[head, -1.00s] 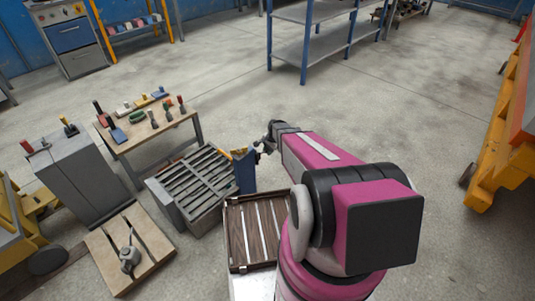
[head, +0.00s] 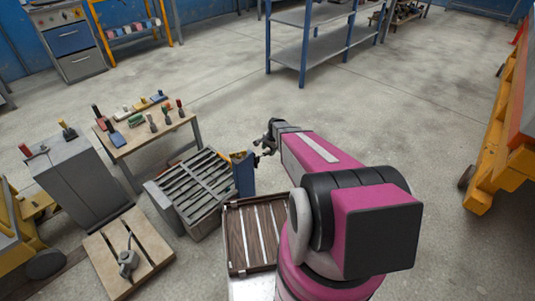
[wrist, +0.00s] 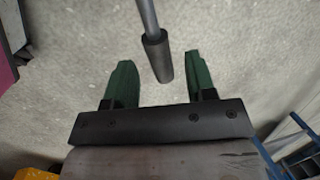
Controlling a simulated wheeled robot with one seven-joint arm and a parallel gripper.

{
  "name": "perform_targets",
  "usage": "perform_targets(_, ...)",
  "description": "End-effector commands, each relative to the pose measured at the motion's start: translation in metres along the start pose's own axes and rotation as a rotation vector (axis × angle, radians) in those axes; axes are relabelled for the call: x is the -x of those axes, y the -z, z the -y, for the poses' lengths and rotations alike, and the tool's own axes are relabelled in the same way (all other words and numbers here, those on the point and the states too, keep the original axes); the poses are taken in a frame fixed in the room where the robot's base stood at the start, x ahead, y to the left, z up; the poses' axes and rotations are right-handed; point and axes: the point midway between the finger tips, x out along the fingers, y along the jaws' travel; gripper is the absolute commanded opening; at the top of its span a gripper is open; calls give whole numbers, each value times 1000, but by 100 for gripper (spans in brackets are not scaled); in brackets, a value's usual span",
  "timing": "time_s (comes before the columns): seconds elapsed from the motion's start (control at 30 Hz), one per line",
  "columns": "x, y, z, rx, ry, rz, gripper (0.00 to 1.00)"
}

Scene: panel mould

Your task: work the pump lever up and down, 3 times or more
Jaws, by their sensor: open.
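In the wrist view the pump lever (wrist: 158,55) is a thin grey rod with a thicker dark grip at its end. It comes in from the top and its grip end appears between the two green fingers of my gripper (wrist: 160,75). The fingers stand apart, with a gap showing on each side of the grip. I cannot tell how deep the grip sits between them. In the head view my gripper (head: 262,146) is beside an upright blue body (head: 243,175) with an orange and yellow top. The lever cannot be made out clearly there.
A slatted grey mould or crate (head: 190,190) stands left of the blue body. A brown slatted tray (head: 236,240) is in front. A small table with tools (head: 125,150), a grey cabinet (head: 80,180) and a wooden board (head: 105,270) are left.

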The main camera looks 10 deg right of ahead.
Motion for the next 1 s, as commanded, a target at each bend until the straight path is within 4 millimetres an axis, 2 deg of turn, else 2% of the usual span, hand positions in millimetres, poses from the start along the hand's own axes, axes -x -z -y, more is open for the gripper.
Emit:
perform_targets(0.03, 13, -1, -1, 0, 1, -1, 51)
perform_targets(0.2, 44, -2, -1, 0, 1, -1, 51)
perform_targets(0.4, 70, -1, 0, 0, 0, 0, 51)
perform_targets(0.57, 77, 0, 0, 0, 0, 0, 51)
perform_targets(0.87, 77, 0, 0, 0, 0, 1, 51)
perform_targets(1.0, 76, 11, -6, -18, -5, 27, 51)
